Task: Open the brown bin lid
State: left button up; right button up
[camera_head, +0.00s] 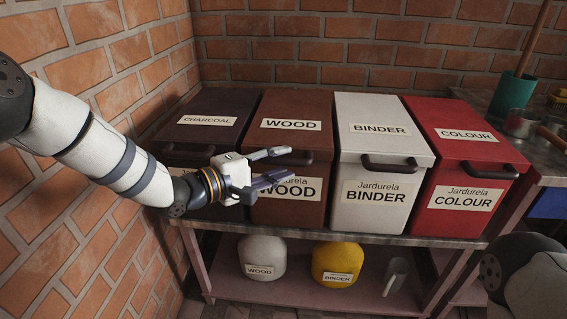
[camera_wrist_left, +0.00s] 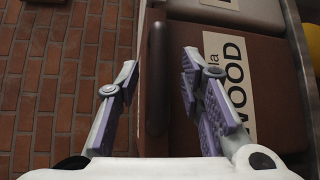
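The brown WOOD bin's lid (camera_head: 270,142) is shut, with a white WOOD label on its sloped top. Its dark handle (camera_head: 303,158) sits at the lid's front edge and is partly hidden by my left gripper. My left gripper (camera_head: 284,163) is open in front of the bin, with its fingers at handle height. In the left wrist view the handle (camera_wrist_left: 157,80) lies between the two spread fingers of the left gripper (camera_wrist_left: 159,68), apart from both. The bin's front (camera_wrist_left: 275,75) with its label fills the right side there. My right gripper is out of view.
A dark CHARCOAL bin (camera_head: 190,134) stands left of the brown bin. A white BINDER bin (camera_head: 375,145) and a red COLOUR bin (camera_head: 465,150) stand to the right. Jugs (camera_head: 262,250) sit on the lower shelf. A brick wall (camera_head: 60,215) closes the left side.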

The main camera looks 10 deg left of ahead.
pick_arm(q)
jog(key=shift+x, duration=0.8)
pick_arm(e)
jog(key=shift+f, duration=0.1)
pick_arm(q)
jog(key=shift+c, duration=0.6)
grip_shut()
jog(key=w+r+p, duration=0.1)
jog(key=w+r, duration=0.2)
jog(key=r, duration=0.9)
jog(key=w+r+p, duration=0.2)
jog(key=w+r, duration=0.2)
jog(key=r, duration=0.7)
jog(key=shift+r, duration=0.4)
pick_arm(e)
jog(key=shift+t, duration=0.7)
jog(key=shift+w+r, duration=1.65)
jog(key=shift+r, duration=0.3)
pick_arm(q)
jog(key=shift+o, duration=0.6)
grip_release()
jog(key=shift+f, duration=0.15)
